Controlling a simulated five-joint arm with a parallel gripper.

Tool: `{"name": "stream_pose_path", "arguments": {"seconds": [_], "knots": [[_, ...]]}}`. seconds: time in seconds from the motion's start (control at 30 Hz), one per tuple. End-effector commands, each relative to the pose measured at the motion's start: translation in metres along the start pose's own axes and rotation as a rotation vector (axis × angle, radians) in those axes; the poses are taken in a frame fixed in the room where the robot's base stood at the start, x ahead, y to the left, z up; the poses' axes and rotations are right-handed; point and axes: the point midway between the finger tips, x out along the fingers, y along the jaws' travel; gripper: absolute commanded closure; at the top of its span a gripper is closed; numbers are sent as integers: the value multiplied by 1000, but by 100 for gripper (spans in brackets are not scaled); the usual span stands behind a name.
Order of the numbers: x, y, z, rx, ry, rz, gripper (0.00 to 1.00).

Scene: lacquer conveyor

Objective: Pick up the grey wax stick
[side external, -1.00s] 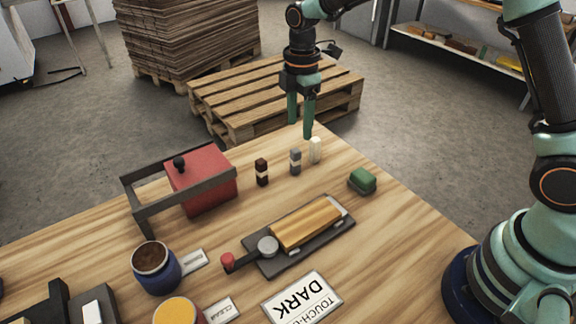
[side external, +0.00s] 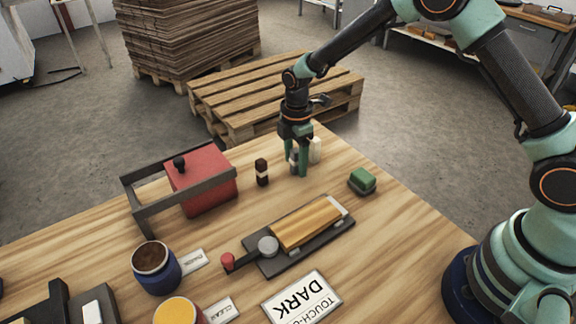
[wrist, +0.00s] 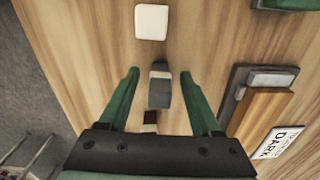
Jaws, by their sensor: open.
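The grey wax stick (wrist: 160,92) stands upright on the wooden table, grey with a pale band. In the wrist view it lies between the two green fingers of my gripper (wrist: 159,80), with a gap on each side. In the side view my gripper (side external: 297,165) is lowered around the grey stick (side external: 294,158), which is partly hidden by the fingers. My gripper is open and the fingertips are low, near the table top.
A white stick (side external: 315,150) stands close behind and right of my gripper. A dark brown stick (side external: 262,172) stands to the left. A green block (side external: 362,181) and a board with a wooden piece (side external: 305,227) lie nearer. A red box in a grey frame (side external: 205,182) is at left.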

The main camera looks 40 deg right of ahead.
Motion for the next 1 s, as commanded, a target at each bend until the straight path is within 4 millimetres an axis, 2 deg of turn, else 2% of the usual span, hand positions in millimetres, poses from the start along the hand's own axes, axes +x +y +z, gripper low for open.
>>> {"name": "stream_pose_path", "arguments": {"seconds": [0.1, 0.3, 0.47, 0.5, 0.83, 1.0], "knots": [[6, 0, 0, 0, 0, 0, 35], [6, 0, 0, 0, 0, 1, 35], [6, 0, 0, 0, 0, 1, 96], [6, 0, 0, 0, 0, 1, 100], [4, 0, 0, 0, 0, 1, 100], [-7, 1, 0, 0, 1, 4, 100]]}}
